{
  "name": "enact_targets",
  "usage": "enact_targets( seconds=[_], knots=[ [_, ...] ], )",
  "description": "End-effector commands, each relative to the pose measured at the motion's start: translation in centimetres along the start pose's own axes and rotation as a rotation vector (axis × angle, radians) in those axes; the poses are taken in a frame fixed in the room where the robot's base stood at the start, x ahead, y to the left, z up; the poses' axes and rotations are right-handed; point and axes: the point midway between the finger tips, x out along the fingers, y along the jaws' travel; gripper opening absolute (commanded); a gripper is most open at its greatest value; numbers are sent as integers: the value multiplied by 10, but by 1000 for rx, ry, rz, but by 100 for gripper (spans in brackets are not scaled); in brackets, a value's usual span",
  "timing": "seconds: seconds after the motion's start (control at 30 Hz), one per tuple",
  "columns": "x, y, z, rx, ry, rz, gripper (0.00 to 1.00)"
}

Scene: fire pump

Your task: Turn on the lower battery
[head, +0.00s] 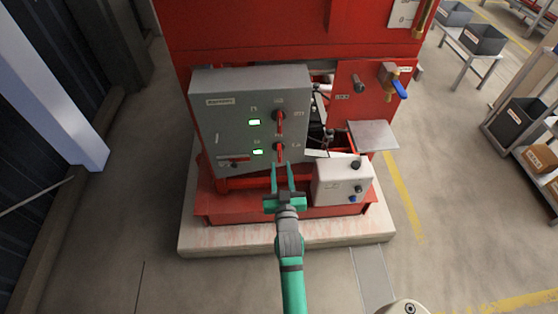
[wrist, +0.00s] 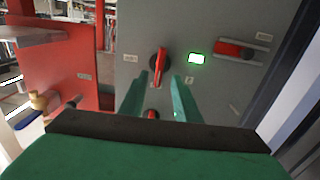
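The grey battery panel (head: 225,110) is on the front of the red pump unit and carries two red rotary handles, one above the other. The lower handle (head: 278,152) stands roughly upright, with a lit green display (head: 257,152) to its left. The upper handle (head: 279,122) also stands roughly upright beside another lit display (head: 254,122). My gripper (head: 282,167) is open and empty, just below the lower handle. The wrist view is upside down: the lower handle (wrist: 158,65) lies just past the open fingertips (wrist: 158,83), and the upper handle (wrist: 152,113) shows partly between the fingers.
A red slide-like switch (head: 235,160) is at the panel's lower left. A white control box (head: 343,180) with knobs stands close to the right of my gripper. A grey plate (head: 372,135) juts out at the right. The floor in front is clear.

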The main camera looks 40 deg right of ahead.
Motion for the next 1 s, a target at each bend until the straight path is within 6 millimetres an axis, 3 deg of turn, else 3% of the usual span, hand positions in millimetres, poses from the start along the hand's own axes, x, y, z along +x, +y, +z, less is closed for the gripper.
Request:
enact_targets(
  seconds=[0.2,0.37,1.0],
  knots=[
    [-33,2,1,-2,-1,3,30],
    [-44,-1,0,1,1,-1,30],
    [-48,-2,0,0,0,-4,30]
  ],
)
